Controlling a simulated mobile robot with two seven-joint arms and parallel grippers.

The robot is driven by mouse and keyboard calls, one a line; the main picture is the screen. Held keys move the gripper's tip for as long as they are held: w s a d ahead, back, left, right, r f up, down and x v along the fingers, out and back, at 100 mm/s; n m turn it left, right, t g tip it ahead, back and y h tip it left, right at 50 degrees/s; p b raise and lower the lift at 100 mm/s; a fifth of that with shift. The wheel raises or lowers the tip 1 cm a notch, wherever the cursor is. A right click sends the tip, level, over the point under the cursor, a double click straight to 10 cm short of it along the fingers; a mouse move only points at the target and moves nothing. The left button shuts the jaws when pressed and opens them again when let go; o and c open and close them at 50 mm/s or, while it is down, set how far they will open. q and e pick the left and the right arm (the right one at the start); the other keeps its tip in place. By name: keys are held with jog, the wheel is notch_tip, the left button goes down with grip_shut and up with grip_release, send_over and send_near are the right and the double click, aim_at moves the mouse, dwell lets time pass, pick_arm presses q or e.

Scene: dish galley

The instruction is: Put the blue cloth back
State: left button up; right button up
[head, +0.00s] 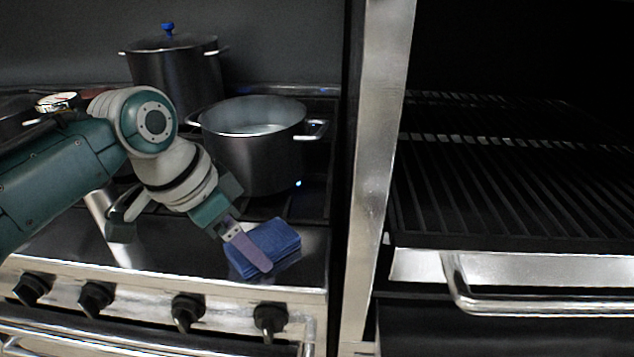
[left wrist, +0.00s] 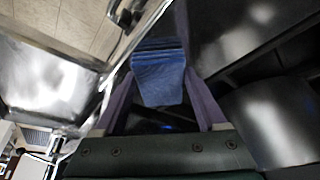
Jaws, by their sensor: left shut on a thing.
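The blue cloth (head: 275,243) is a folded stack at the front right of the stove top (head: 190,250). My left gripper (head: 250,252) reaches down to it from the left, and one purple finger lies along its near side. In the left wrist view the blue cloth (left wrist: 158,78) sits between the two finger tips of my left gripper (left wrist: 160,85). The gripper is shut on the cloth. Whether the cloth's underside touches the stove top I cannot tell. My right gripper is not in view.
An open pot (head: 255,155) with a pale content stands just behind the cloth. A lidded pot (head: 175,75) with a blue knob stands farther back. Stove knobs (head: 188,308) line the front. A steel post (head: 375,170) separates the stove from a dark grill (head: 510,190) on the right.

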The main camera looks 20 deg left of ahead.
pick_arm(q)
jog(key=o, duration=1.2)
jog(key=shift+o, duration=0.2)
jog(key=p+v, duration=0.3)
jog(key=v, duration=0.9)
jog(key=s+d+f+n+y, duration=0.1)
jog(key=s+d+f+n, duration=0.1)
jog(key=s, duration=0.7)
jog(key=s+d+f+n+y, duration=0.1)
jog(key=s+d+f+n, duration=0.1)
jog(key=s, duration=0.8)
jog(key=shift+d, duration=0.75)
